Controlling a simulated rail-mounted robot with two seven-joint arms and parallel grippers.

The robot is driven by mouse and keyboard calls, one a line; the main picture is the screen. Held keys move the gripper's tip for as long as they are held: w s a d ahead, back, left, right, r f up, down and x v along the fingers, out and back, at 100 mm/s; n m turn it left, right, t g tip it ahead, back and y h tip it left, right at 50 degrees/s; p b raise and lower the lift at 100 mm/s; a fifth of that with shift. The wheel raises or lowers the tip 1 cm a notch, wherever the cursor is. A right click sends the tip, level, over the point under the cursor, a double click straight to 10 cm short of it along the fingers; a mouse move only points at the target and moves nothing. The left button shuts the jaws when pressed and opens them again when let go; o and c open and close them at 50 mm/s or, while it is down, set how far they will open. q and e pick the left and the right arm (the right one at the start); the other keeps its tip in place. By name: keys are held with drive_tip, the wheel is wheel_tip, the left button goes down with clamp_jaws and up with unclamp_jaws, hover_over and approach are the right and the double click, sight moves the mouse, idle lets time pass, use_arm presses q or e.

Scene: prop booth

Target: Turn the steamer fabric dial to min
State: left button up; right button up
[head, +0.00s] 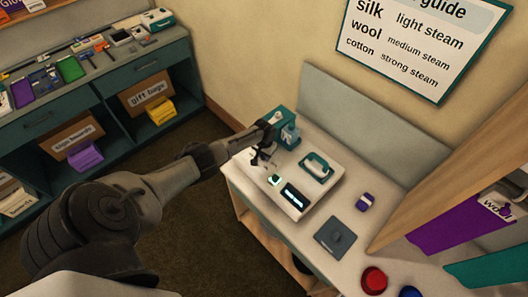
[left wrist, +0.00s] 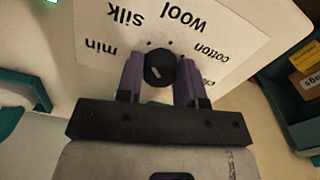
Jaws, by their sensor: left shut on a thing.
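The steamer (head: 322,193) is a white unit with a teal handle on the white counter. In the left wrist view its fabric dial (left wrist: 160,68) is a round black knob with a short pale mark on its face. A white label (left wrist: 220,28) around it reads min, silk, wool and cotton, upside down in this view; one more word is partly cut off. The purple fingers of my left gripper (left wrist: 161,80) are shut on the dial, one on each side. In the head view my left gripper (head: 262,158) is over the steamer's left part and hides the dial. My right gripper is out of view.
A teal box (head: 281,121) stands behind the steamer. A purple item (head: 365,201), a dark flat pad (head: 335,237) and a red button (head: 374,280) lie to the right. A wall sign (head: 420,40) lists fabrics with steam levels. Shelves (head: 95,85) stand at the left.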

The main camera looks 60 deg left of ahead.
use_arm(q)
drive_tip(key=n+p, duration=0.1)
drive_tip(key=n, duration=0.1)
drive_tip(key=shift+r+n, duration=0.15)
drive_tip(key=shift+n, duration=0.25)
drive_tip(key=n+p, duration=0.1)
drive_tip(key=n, duration=0.1)
drive_tip(key=shift+n, duration=0.4)
drive_tip(key=n, duration=0.3)
drive_tip(key=shift+p, duration=0.4)
drive_tip(key=shift+n, duration=1.2)
drive_tip(key=o, duration=0.9)
